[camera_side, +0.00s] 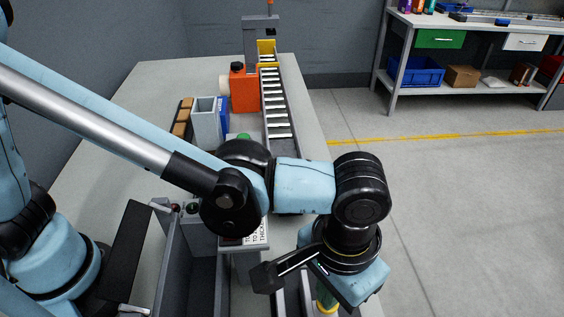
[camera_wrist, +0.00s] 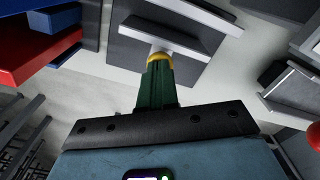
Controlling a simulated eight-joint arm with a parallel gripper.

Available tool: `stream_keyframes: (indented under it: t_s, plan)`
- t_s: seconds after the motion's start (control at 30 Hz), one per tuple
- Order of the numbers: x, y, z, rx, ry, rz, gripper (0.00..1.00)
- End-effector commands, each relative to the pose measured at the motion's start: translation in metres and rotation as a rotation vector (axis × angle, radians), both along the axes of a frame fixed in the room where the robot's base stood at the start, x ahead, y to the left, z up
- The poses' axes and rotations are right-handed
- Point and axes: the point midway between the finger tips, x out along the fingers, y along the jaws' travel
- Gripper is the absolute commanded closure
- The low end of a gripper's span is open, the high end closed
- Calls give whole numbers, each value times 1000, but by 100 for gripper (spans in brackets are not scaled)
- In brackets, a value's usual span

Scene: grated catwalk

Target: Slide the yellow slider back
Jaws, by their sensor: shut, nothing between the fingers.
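A yellow part (camera_side: 266,46) stands at the far end of the slatted track in the side view; I cannot tell whether it is the slider. My gripper (camera_side: 326,307) is at the bottom of the side view, far from that part. Its green fingers point down and show yellow at the tips. In the wrist view, my gripper (camera_wrist: 158,60) is shut and empty, with its tips over a light grey plate (camera_wrist: 175,38). I cannot tell whether the tips touch the plate. My arm hides the middle of the bench.
The slatted track (camera_side: 275,105) runs along the bench (camera_side: 90,160). An orange block (camera_side: 243,92) and a grey bin (camera_side: 206,122) stand left of it. A shelf unit (camera_side: 470,50) stands at back right. The floor (camera_side: 460,200) to the right is clear.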

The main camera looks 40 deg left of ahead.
Motion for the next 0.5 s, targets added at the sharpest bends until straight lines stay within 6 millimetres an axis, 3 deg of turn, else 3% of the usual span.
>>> stream_keyframes:
  t_s: [0.5]
  plan:
    - [7, -7, 0, -1, 0, 0, 100]
